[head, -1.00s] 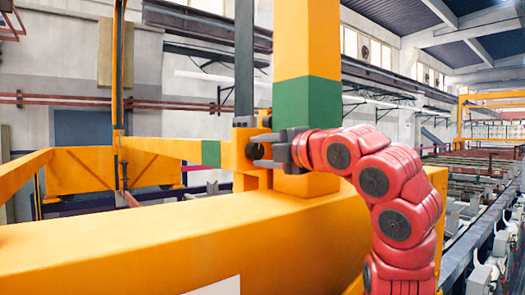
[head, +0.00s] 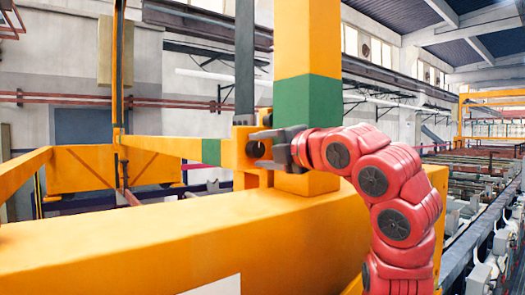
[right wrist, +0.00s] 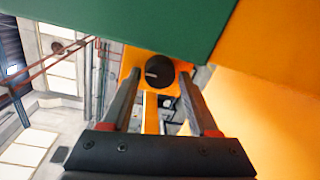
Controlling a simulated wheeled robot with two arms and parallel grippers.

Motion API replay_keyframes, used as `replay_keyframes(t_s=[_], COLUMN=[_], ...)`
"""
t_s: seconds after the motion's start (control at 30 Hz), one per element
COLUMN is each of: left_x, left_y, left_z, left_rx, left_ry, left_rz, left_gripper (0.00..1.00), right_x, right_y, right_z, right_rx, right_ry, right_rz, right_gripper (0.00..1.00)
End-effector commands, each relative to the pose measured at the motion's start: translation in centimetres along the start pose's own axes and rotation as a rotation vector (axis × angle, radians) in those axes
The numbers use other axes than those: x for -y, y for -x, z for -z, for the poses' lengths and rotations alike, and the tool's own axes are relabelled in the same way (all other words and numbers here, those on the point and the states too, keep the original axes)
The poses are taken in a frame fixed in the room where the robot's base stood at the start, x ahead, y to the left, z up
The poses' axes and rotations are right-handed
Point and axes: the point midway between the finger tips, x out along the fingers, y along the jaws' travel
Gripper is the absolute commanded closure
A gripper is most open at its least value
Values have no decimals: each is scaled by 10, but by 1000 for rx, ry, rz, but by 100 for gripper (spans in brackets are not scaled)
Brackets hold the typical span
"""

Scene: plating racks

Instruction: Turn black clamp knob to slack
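The black clamp knob (head: 256,149) is a round dark disc on an orange bracket beside the orange and green post. In the right wrist view the knob (right wrist: 161,72) shows a pale pointer line towards the left. My right gripper (head: 259,149) is open, with one finger above the knob and one below it in the head view. In the right wrist view my gripper (right wrist: 161,78) has its fingertips on either side of the knob, with small gaps seeming to remain. Whether the tips touch it is unclear. My left gripper is not in view.
The orange and green post (head: 307,102) stands close behind my right gripper. A wide orange beam (head: 130,250) runs across the front below it. A thinner orange arm (head: 165,146) extends left from the bracket. Machinery lines the right side.

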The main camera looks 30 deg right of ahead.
Motion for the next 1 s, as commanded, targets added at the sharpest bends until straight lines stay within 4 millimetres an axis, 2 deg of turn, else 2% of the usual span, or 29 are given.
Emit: replay_keyframes(t_s=[0.17,0.33,0.5,0.57,0.8,1.0], left_x=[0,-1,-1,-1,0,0], left_y=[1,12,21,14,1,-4], left_z=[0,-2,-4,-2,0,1], left_rx=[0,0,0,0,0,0], left_ry=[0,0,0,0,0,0], left_rz=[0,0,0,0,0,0], left_gripper=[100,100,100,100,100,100], right_x=[0,3,2,-4,-3,-1], right_y=[1,18,59,76,136,166], right_z=[0,0,-2,-3,-4,-2], right_rx=[1,3,8,7,9,5], right_ry=[0,2,2,3,0,0], right_rz=[-1,-2,-3,-5,0,0], right_gripper=[40,40,40,40,40,40])
